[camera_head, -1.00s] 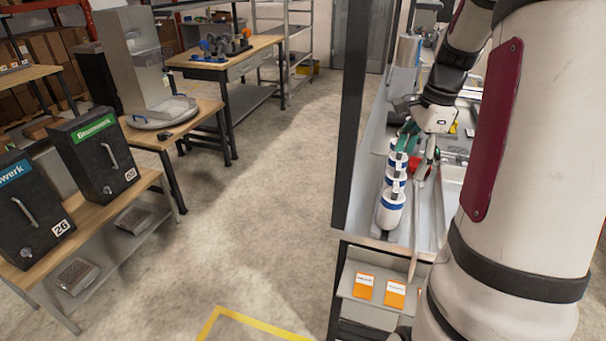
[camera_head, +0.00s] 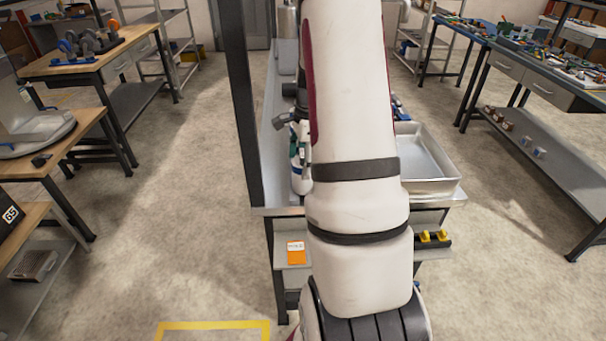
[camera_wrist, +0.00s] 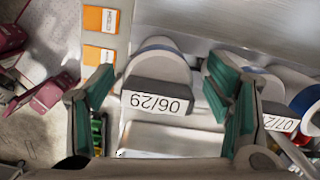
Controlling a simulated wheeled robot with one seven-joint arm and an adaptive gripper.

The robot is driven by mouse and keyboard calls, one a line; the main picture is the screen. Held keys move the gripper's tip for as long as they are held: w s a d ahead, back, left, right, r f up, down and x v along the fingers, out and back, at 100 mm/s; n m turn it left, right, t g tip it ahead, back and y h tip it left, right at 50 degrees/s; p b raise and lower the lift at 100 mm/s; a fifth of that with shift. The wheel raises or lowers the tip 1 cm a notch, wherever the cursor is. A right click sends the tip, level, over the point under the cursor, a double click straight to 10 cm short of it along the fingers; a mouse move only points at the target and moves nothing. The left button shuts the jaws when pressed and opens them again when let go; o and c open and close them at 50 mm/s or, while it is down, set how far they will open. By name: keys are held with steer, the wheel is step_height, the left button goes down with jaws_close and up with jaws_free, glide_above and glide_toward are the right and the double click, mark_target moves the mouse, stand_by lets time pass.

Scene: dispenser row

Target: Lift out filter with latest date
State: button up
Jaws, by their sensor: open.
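A white filter (camera_wrist: 160,62) with a blue band stands between the two green finger pads of my gripper (camera_wrist: 160,76) in the wrist view. Its dark tab carries a label (camera_wrist: 157,103) reading 06/29, upside down. The jaws are open, one pad on each side of this filter; I cannot tell whether either touches it.
The filters stand on a metal bench (camera_head: 262,150) with a dark post (camera_head: 241,90) at its left. A metal tray (camera_head: 452,184) lies at the bench's right corner. Orange cards (camera_wrist: 100,20) show beside the filters. Floor is clear left of the bench.

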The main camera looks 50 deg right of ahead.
steer(key=shift+f+p, duration=0.45)
steer(key=shift+f, duration=1.8)
steer(key=shift+a, duration=0.1)
steer(key=c, duration=1.4)
